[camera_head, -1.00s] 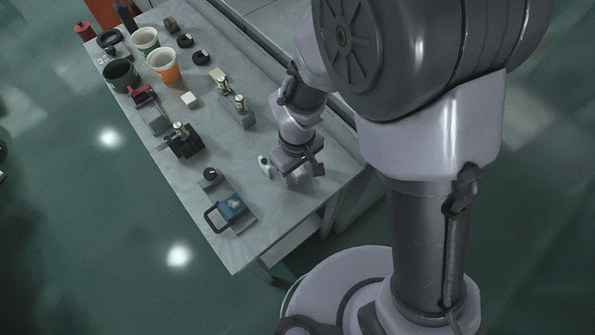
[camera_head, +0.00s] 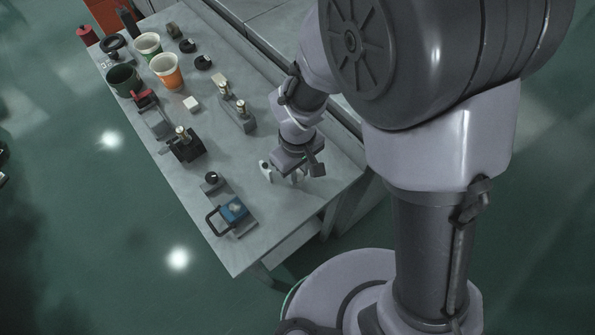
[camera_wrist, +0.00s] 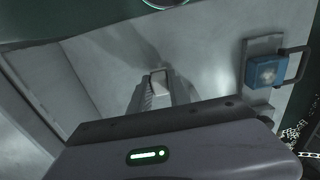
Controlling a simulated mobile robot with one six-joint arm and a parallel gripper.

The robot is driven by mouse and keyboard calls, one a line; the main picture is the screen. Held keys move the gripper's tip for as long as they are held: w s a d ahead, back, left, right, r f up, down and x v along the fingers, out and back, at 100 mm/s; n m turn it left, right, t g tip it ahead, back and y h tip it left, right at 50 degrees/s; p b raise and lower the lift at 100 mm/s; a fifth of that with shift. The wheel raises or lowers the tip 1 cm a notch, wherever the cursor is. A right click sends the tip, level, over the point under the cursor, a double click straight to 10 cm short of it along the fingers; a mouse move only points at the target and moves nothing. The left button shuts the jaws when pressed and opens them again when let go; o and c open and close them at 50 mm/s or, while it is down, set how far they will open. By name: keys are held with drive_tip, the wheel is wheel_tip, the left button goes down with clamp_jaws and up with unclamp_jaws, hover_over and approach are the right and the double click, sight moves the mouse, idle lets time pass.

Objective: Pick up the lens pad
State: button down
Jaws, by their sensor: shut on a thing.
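My gripper (camera_wrist: 160,88) is shut on a small pale block, which I take to be the lens pad (camera_wrist: 160,80). The block shows between the two fingertips in the wrist view, and the fingers hide its sides. In the head view my gripper (camera_head: 282,176) points down over the near right part of the grey table (camera_head: 255,190). The pad cannot be made out there behind the fingers. I cannot tell whether the pad touches the table.
A blue block with a dark loop handle (camera_head: 234,210) lies to the left; it also shows in the wrist view (camera_wrist: 265,71). A black fixture (camera_head: 186,146), a grey stand with brass posts (camera_head: 236,115), a white block (camera_head: 192,104) and several cups (camera_head: 166,72) stand farther back.

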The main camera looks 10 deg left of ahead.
wheel_tip(320, 180, up, 2)
drive_tip(key=shift+r+p, duration=0.1)
drive_tip(key=shift+p, duration=0.25)
drive_tip(key=s+d, duration=0.1)
drive_tip(key=s, duration=0.1)
drive_tip(key=s+d, duration=0.2)
drive_tip(key=s, duration=0.1)
drive_tip(key=s+d, duration=0.1)
drive_tip(key=s, duration=0.1)
drive_tip(key=shift+s+d+p, duration=0.15)
drive_tip(key=shift+d+p, duration=0.05)
drive_tip(key=shift+p, duration=0.1)
drive_tip(key=s+d+b, duration=0.4)
drive_tip(key=s+b, duration=0.2)
drive_tip(key=b, duration=0.7)
drive_tip(key=shift+s+r, duration=0.2)
drive_tip(key=shift+r, duration=0.15)
